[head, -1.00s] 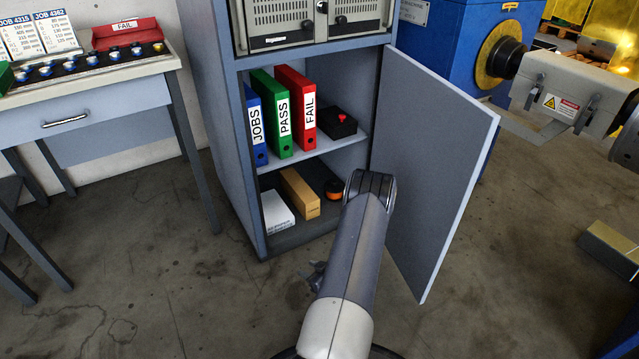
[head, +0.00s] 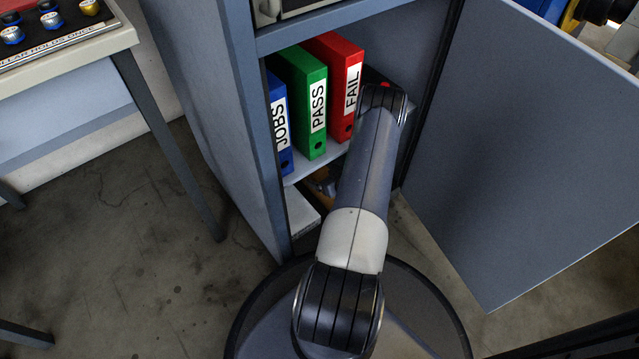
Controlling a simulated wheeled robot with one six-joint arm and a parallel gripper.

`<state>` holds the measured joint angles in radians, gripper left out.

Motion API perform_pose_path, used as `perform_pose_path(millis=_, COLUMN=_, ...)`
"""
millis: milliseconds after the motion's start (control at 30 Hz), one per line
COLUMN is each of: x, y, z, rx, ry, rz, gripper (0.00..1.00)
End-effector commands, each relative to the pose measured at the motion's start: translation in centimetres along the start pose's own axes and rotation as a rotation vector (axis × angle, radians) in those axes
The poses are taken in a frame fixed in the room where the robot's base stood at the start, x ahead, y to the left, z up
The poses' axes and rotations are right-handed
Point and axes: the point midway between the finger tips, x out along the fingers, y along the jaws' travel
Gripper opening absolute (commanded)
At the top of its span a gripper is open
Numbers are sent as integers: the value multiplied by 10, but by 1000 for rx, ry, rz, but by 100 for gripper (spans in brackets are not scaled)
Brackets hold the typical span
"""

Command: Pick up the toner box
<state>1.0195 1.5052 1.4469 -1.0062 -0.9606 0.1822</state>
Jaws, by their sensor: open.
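On the cabinet's lower shelf, a tan carton (head: 316,191) shows only as a small patch between the upper shelf and my arm. A white box (head: 301,214) lies to its left, partly covered by the cabinet's side post. No readable label shows which of the two is the toner box. My arm reaches into the open cabinet and hides most of the lower shelf. A small dark part of my gripper (head: 327,186) shows at the arm's left edge, near the tan carton. It is open; its fingertips are mostly hidden, and I cannot tell whether it touches the carton.
Blue, green and red binders (head: 313,105) stand on the upper shelf (head: 318,163), close left of my arm. The cabinet door (head: 530,150) stands open at the right. A workbench (head: 70,65) stands at the left. Floor (head: 120,250) is clear between them.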

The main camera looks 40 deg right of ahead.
Motion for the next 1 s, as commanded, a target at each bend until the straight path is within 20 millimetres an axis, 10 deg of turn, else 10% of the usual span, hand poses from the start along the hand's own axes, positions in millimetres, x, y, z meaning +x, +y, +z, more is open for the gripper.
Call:
perform_pose_path(millis=400, x=19, y=1, z=0, rx=1, ry=1, rz=1, gripper=89)
perform_pose_path(millis=1000, x=18, y=1, z=0, rx=1, ry=1, rz=1, gripper=40)
